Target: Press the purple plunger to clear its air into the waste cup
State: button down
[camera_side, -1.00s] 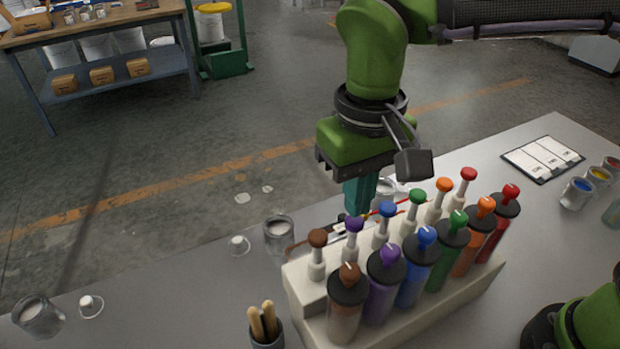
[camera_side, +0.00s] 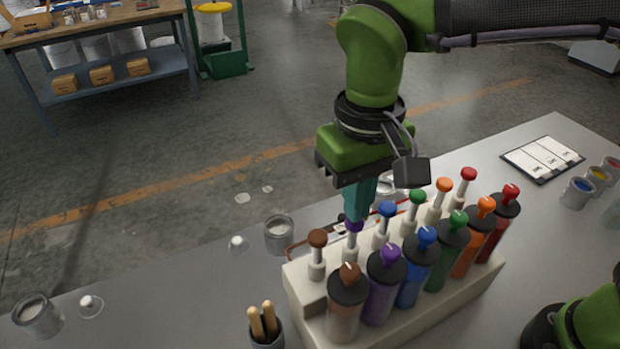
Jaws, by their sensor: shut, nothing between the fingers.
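The purple plunger (camera_side: 354,226) stands in the back row of the pale rack (camera_side: 430,318), between the brown and blue plungers. My gripper (camera_side: 354,215) is shut and empty. Its teal fingers point down, with their tips right at the top of the purple knob. They look to be touching it, and they hide part of it. The purple bottle (camera_side: 381,290) stands in the front row. I cannot tell which vessel is the waste cup; a grey metal cup (camera_side: 279,235) stands on the table left of the rack.
The brown plunger (camera_side: 317,240) and blue plunger (camera_side: 387,212) stand close on either side. Green, orange and red plungers continue to the right. A cup of wooden sticks (camera_side: 264,328) stands front left. A clipboard (camera_side: 542,159) and small paint cans (camera_side: 577,192) lie at the right.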

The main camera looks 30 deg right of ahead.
jog(key=shift+f, duration=1.4)
jog(key=shift+r, duration=1.8)
jog(key=shift+r, duration=2.5)
